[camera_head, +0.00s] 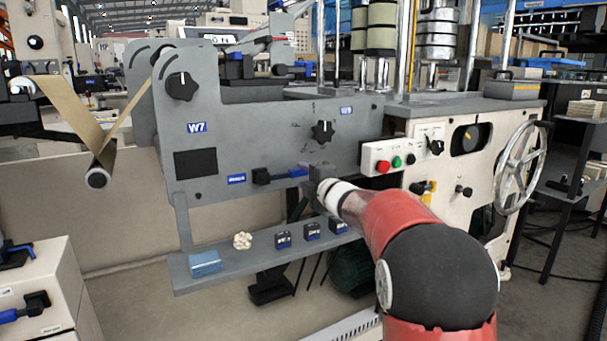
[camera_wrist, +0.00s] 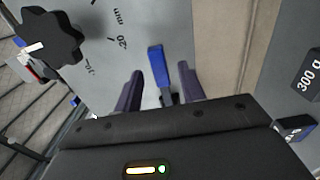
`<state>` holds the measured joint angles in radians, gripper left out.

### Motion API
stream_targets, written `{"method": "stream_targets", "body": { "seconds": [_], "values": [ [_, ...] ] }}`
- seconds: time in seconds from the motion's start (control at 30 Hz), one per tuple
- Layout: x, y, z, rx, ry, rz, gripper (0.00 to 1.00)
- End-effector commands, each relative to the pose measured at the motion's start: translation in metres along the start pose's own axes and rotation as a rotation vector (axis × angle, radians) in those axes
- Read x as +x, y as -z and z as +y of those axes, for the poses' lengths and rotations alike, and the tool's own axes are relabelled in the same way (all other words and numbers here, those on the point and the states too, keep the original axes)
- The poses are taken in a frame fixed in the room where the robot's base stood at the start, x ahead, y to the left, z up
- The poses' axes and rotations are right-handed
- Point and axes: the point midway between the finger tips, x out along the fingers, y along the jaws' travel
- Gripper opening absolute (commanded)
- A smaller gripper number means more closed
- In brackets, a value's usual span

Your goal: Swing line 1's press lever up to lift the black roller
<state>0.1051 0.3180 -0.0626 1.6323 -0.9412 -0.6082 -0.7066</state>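The press lever (camera_head: 263,176) lies about level on the grey side plate of the machine in the head view. It has a black hub and a blue handle (camera_wrist: 158,66) that points right towards my gripper. My gripper (camera_head: 304,172) is at the handle's end in front of the plate. In the wrist view my gripper (camera_wrist: 159,88) is open, with the blue handle between its two dark purple fingers and gaps visible on both sides. I cannot read a line number at the lever. I cannot make out the black roller for certain.
A black dial knob (camera_head: 323,131) is above the lever; it shows in the wrist view (camera_wrist: 52,38). A grey shelf (camera_head: 220,267) below holds a blue pad and small dark weights. A button box (camera_head: 389,160) and handwheel (camera_head: 523,166) are to the right.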

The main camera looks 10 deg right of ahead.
Motion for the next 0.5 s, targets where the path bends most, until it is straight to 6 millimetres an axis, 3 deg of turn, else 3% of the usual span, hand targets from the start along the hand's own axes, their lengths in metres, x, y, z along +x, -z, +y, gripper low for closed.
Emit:
{"method": "stream_targets", "body": {
  "seconds": [0.2,0.5],
  "values": [
    [0.021,0.000,0.000,0.001,0.000,-0.001,0.40],
    [0.024,0.000,0.000,0.003,0.000,-0.001,0.40]
  ]
}}
